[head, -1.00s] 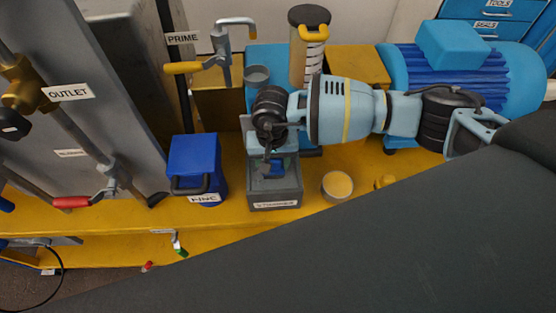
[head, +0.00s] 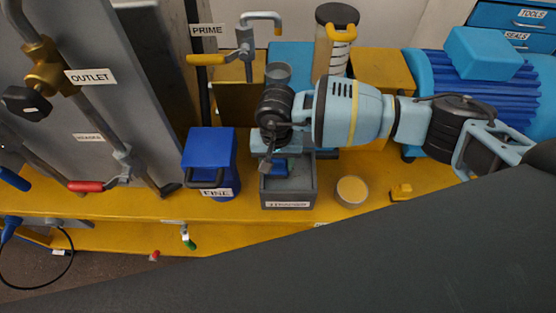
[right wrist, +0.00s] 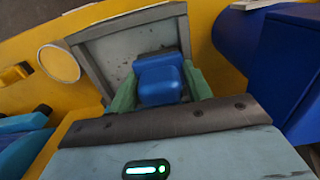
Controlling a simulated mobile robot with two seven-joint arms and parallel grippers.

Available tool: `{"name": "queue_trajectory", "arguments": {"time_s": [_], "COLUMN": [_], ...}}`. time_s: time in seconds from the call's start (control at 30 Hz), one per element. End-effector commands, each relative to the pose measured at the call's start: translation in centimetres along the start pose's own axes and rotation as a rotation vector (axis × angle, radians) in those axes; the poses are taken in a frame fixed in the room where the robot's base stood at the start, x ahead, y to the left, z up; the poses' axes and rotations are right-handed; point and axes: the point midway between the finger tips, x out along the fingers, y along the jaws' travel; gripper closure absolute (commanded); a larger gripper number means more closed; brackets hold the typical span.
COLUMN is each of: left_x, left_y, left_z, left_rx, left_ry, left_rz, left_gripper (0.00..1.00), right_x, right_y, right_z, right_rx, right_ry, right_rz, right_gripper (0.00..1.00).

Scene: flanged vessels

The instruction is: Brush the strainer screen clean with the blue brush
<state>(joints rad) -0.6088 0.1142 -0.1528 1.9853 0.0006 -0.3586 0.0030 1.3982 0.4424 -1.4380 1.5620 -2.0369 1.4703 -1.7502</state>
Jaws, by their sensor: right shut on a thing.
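My right gripper (head: 275,158) points down over an open grey box (head: 288,206), whose front label is too blurred to read surely. In the right wrist view, its greenish fingers (right wrist: 160,88) are shut on the blue brush (right wrist: 160,82). The brush shows as a blue block; a dark edge, perhaps bristles, shows beyond it. Beneath lies a grey, dark-specked surface, seemingly the strainer screen (right wrist: 108,58), inside the grey walls. Whether the bristles touch it cannot be told. In the head view the gripper hides most of the screen. My left gripper is not in view.
A blue container labelled FINE (head: 208,150) stands close left of the box. A round cup with a yellowish top (head: 352,190) stands to its right, with a small yellow block (head: 401,192) beyond. A blue motor (head: 480,90) and a clear cylinder (head: 332,55) stand behind.

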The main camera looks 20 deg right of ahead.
Motion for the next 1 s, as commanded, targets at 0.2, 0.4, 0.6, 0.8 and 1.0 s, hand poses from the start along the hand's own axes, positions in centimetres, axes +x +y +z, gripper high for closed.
{"name": "queue_trajectory", "arguments": {"time_s": [0.2,0.4,0.6,0.8,1.0], "left_x": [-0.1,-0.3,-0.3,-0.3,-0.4], "left_y": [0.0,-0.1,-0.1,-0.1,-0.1], "left_z": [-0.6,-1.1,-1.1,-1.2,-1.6], "left_rx": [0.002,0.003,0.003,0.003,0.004], "left_ry": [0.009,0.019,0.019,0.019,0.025], "left_rz": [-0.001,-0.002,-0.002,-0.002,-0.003], "left_gripper": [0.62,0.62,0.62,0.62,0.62], "right_x": [-0.1,-0.3,-0.2,-0.2,-0.2], "right_y": [1.4,2.9,3.0,3.2,4.5], "right_z": [-0.1,-0.1,-0.1,-0.2,-0.2], "right_rx": [0.003,0.001,0.000,0.001,0.002], "right_ry": [0.000,0.001,0.000,0.001,0.002], "right_rz": [0.005,0.002,0.001,0.001,0.002], "right_gripper": [0.69,0.69,0.69,0.69,0.69]}}
